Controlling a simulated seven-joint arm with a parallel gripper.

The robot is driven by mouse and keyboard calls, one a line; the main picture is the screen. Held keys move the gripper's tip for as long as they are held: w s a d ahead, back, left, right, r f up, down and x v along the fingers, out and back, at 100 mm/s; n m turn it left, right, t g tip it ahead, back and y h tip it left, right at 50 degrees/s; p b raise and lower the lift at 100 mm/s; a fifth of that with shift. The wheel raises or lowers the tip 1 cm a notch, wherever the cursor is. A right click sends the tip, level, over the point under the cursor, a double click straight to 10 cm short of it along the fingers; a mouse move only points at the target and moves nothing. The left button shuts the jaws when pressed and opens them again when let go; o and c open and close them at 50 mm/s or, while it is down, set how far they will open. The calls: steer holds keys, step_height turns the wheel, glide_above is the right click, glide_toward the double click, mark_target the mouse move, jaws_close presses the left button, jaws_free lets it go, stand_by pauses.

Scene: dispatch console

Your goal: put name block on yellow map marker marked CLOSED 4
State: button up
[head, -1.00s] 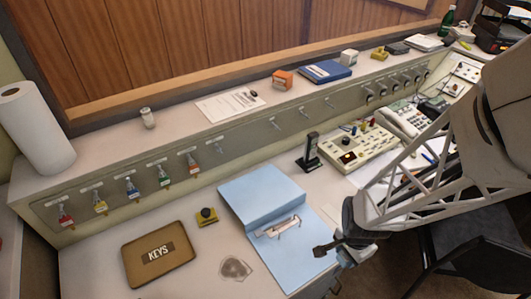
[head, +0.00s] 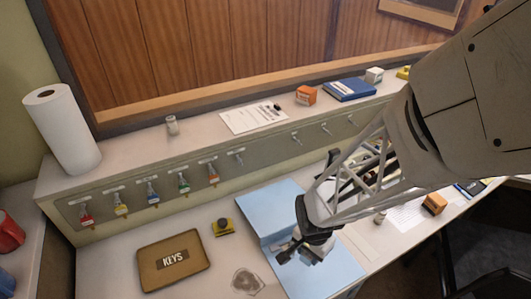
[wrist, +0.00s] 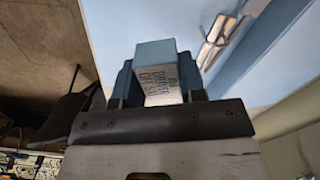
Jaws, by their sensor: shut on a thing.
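My gripper (head: 300,252) hangs over the blue ring binder (head: 335,262) in the head view. In the wrist view my gripper (wrist: 158,88) is shut on a small block (wrist: 158,65) with a pale blue-grey top and a light face with printed lettering that I cannot read fully. In the head view the block is hard to make out at the jaws. A small yellow piece with a black knob (head: 222,227) stands on the desk left of the binder. I can read no CLOSED 4 marking in any view.
Key tags hang along the raised shelf's front (head: 190,178). My arm hides the desk's middle.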

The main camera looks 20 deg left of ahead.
steer(key=s+a+r+n, duration=0.1)
steer(key=s+a+n, duration=0.1)
steer(key=a, duration=0.6)
steer(key=s+a+r+n, duration=0.1)
steer(key=s+a+n, duration=0.2)
steer(key=a, duration=0.6)
steer(key=shift+s+a, duration=0.15)
steer(key=shift+a, duration=0.1)
glide_above(222, 222)
steer(key=shift+f, duration=0.8)
steer(key=shift+f, duration=1.75)
steer(key=shift+f, duration=0.1)
steer(key=o, duration=1)
